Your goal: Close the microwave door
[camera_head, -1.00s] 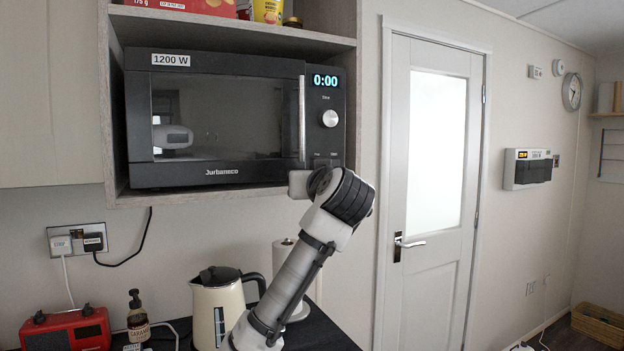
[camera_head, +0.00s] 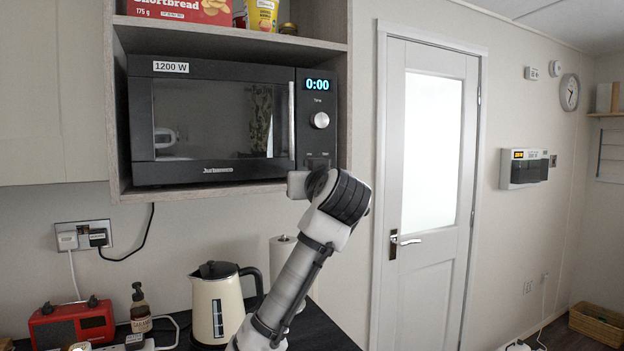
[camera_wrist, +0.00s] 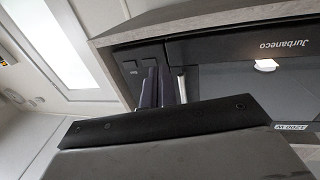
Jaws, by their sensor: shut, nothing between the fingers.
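The black microwave (camera_head: 215,120) sits in a wall cubby in the head view. Its dark glass door (camera_head: 205,125) looks flush, or nearly flush, with the control panel (camera_head: 318,110); a tiny gap could not be told. The silver vertical handle (camera_head: 291,118) is on the door's right edge and also shows in the wrist view (camera_wrist: 181,86). My gripper (camera_wrist: 157,86) is shut and empty, its dark fingers beside the handle, in front of the panel's lower part. Whether they touch the microwave is unclear. In the head view my wrist hides part of the gripper, just below the microwave's right corner.
The cubby's wooden frame (camera_head: 343,100) borders the microwave closely. A shortbread box (camera_head: 180,10) and a yellow pack (camera_head: 262,15) stand above. A cream kettle (camera_head: 217,305), a paper roll (camera_head: 282,255) and a red radio (camera_head: 72,325) stand on the counter below. A white door (camera_head: 425,190) is at the right.

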